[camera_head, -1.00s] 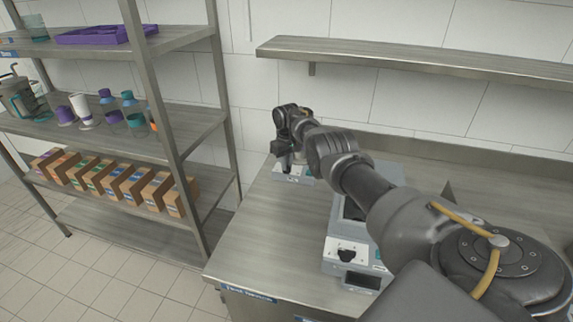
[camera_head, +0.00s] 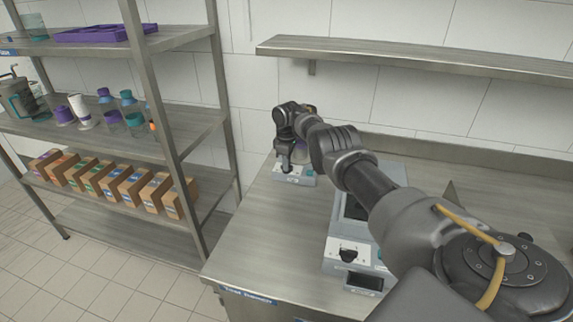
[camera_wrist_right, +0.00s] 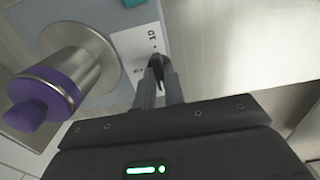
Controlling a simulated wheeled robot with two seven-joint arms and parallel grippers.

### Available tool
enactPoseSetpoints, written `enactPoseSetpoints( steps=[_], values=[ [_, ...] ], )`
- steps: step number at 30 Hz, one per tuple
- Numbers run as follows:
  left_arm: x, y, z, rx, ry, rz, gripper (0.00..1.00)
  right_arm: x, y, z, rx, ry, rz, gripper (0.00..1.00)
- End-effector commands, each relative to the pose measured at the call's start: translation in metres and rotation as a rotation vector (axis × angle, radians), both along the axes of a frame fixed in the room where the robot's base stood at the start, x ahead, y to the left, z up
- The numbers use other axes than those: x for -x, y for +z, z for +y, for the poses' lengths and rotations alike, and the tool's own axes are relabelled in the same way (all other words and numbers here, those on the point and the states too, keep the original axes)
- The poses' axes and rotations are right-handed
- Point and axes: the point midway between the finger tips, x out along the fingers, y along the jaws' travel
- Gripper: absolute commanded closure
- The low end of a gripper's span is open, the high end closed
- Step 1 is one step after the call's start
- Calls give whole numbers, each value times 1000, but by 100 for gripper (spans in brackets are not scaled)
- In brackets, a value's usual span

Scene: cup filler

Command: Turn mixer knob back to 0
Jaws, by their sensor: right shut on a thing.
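The mixer (camera_head: 308,180) is a small pale device at the back left of the steel counter. My right gripper (camera_head: 286,169) reaches down to its front. In the right wrist view, the right gripper (camera_wrist_right: 158,85) is shut on the small dark mixer knob (camera_wrist_right: 157,68). A white label (camera_wrist_right: 135,62) with dark marks, one like "10", lies beside the knob. Most of the knob's dial is hidden by the fingers. A metal cup with a purple lid (camera_wrist_right: 50,95) stands on the mixer to the left of the fingers. My left gripper is not in view.
A second grey device (camera_head: 335,262) with a black knob (camera_head: 348,252) stands nearer on the counter (camera_head: 255,235), partly behind my right arm. A shelf rack (camera_head: 190,125) with boxes and bottles stands left. A wall shelf (camera_head: 420,60) runs above the counter.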

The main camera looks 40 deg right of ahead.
Motion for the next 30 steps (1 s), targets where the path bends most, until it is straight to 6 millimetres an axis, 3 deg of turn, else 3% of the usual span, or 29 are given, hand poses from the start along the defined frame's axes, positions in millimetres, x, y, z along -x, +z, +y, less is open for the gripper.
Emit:
enactPoseSetpoints(
  steps=[15, 16, 20, 30],
  values=[
    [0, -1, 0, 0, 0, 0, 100, 0, 0, 0, 0, 19, 1, 100],
    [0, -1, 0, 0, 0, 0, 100, 0, 0, 0, 0, 19, 1, 86],
    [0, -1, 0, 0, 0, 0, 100, 0, 0, 0, 1, 18, 1, 69],
    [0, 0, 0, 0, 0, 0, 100, 0, 3, 0, 0, 18, 0, 67]
  ],
)
